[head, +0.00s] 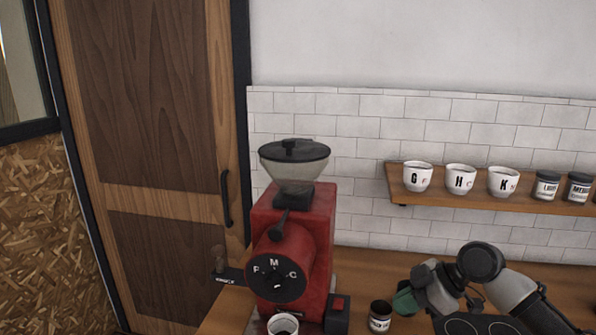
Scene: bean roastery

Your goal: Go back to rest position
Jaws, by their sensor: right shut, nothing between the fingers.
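My right gripper (406,300) is at the lower right, over the wooden counter (360,262). Its arm comes in from the right and bends down at a dark round joint. The gripper is shut with nothing visible in it, and its dark green tip points left. It appears close to a small dark jar (380,316) on the counter; I cannot tell whether they touch. My left gripper is out of view.
A red grinder (318,235) with a clear hopper (294,168) stands left of the gripper, with a white cup (283,325) below it. A wall shelf (450,202) holds lettered cups (460,179) and dark jars (547,185). A wooden door (140,100) is at left.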

